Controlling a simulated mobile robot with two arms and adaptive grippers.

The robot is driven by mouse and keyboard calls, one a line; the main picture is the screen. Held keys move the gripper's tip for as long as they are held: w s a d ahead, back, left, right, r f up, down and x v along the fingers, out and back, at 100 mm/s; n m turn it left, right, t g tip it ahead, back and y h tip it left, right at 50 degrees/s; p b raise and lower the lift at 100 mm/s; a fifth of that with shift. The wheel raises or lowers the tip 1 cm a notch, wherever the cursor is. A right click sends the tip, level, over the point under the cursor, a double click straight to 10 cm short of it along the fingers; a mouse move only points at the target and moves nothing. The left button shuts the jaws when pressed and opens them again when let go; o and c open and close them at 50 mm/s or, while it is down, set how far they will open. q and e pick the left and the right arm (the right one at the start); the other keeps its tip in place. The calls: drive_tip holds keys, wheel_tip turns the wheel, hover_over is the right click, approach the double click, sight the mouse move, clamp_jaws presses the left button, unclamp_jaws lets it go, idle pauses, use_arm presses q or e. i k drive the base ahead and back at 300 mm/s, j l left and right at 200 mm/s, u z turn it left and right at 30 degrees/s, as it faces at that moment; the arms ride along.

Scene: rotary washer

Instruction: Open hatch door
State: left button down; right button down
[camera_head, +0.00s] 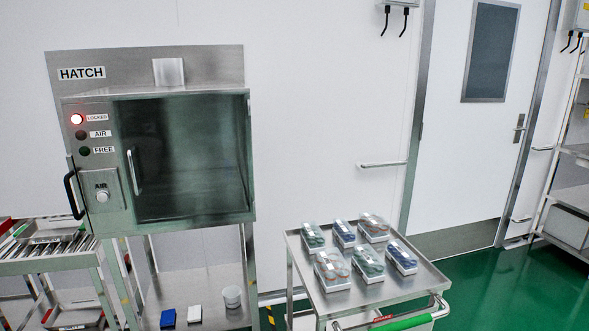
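The hatch (146,68) is a steel cabinet on the left, against the white wall, with a label reading HATCH. Its door (185,160) has a dark glass pane and looks closed. A vertical metal handle (134,172) is on the door's left edge. A black handle (73,194) is on the cabinet's left side. Neither gripper is in view.
A roller conveyor (48,248) is at the left. Green floor (520,285) is open at the right.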

sight(137, 193)
drive_tip(key=i+j+u, duration=0.1)
drive_tip(key=j, duration=0.3)
drive_tip(key=i+j+u, duration=0.1)
drive_tip(key=j, duration=0.3)
drive_tip(key=i+j+u, duration=0.1)
drive_tip(key=j, duration=0.3)
drive_tip(key=i+j, duration=0.15)
drive_tip(key=j, duration=0.25)
drive_tip(key=u, duration=0.05)
